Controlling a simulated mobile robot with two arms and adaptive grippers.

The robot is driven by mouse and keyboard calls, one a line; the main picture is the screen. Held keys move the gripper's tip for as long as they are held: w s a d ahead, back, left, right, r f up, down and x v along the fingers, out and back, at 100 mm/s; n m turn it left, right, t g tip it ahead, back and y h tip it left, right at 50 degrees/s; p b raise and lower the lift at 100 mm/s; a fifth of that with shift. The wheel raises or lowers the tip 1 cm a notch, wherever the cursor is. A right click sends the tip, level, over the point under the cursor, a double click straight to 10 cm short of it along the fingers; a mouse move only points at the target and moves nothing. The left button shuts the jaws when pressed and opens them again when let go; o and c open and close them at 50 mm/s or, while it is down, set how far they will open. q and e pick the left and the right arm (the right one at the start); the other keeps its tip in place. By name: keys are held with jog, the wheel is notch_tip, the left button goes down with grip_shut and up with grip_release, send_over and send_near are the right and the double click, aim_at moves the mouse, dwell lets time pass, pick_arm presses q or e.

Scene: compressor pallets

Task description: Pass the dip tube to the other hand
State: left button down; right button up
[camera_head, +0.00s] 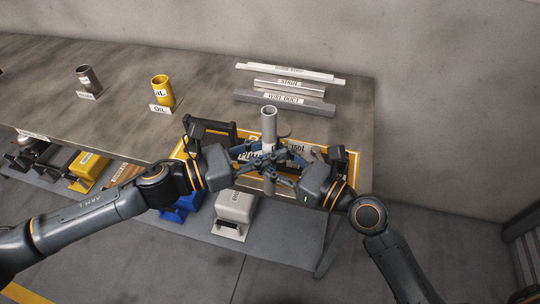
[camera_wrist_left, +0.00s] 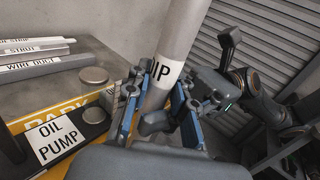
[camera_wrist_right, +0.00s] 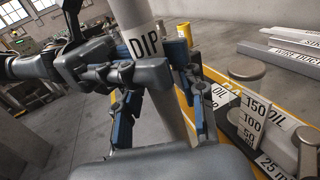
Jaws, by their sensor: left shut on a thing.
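The dip tube (camera_head: 268,124) is a pale grey pipe standing near upright between my two grippers, in front of the table's right part. My left gripper (camera_head: 258,157) is shut on it. The tube's "DIP" label shows in the left wrist view (camera_wrist_left: 163,72) and in the right wrist view (camera_wrist_right: 145,42). My right gripper (camera_head: 274,170) reaches in from the right, close to the left one; its fingers are apart on either side of the tube in the right wrist view. The overlapping fingers partly hide the tube's lower part.
An orange-edged board (camera_head: 352,165) with an oil pump label and gauge-like parts lies on the table just behind the grippers. Strut and wire duct bars (camera_head: 290,103) lie farther back. A yellow oil cup (camera_head: 162,90) and a dark cup (camera_head: 89,78) stand left. A lower shelf holds boxes.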

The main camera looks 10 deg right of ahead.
grip_shut()
pick_arm(q)
jog(key=c, duration=1.1)
grip_release()
jog(key=shift+o, duration=0.2)
